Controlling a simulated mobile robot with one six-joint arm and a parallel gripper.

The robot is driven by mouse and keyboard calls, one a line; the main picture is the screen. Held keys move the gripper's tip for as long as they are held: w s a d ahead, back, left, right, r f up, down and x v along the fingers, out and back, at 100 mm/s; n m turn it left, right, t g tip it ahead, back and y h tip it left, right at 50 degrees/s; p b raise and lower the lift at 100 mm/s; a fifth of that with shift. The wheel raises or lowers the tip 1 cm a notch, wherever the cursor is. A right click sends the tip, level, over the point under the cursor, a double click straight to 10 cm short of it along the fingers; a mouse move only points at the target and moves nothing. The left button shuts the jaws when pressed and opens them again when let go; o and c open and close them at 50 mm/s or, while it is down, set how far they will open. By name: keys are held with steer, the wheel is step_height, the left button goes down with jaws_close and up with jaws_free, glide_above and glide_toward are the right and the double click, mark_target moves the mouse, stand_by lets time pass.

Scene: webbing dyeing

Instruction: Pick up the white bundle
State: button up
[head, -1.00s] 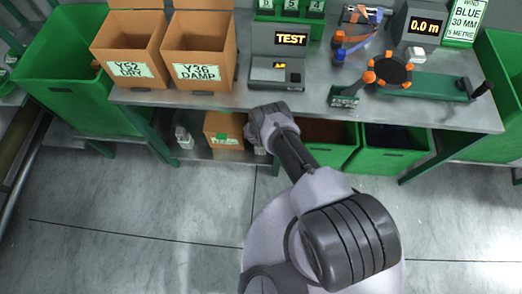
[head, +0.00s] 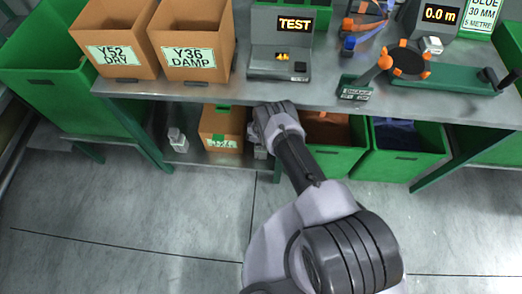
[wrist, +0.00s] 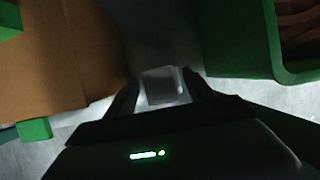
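A small pale bundle (wrist: 160,84) sits in the dim gap between a cardboard box and a green bin in the wrist view. In the head view a bit of white (head: 261,153) shows on the lower shelf beside my arm's end, mostly hidden. My gripper (wrist: 163,92) has its two dark fingers apart, one on each side of the bundle. Whether they touch it is too dark to tell. The fingertips are hidden in the head view. Another white item (head: 178,140) stands on the lower shelf left of the cardboard box.
The lower cardboard box (head: 221,128) is close on the left and a green bin (head: 335,160) close on the right. The bench top (head: 210,93) overhangs the shelf. A second green bin (head: 407,165) holds blue material. The floor in front is clear.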

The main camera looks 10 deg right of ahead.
jaws_close()
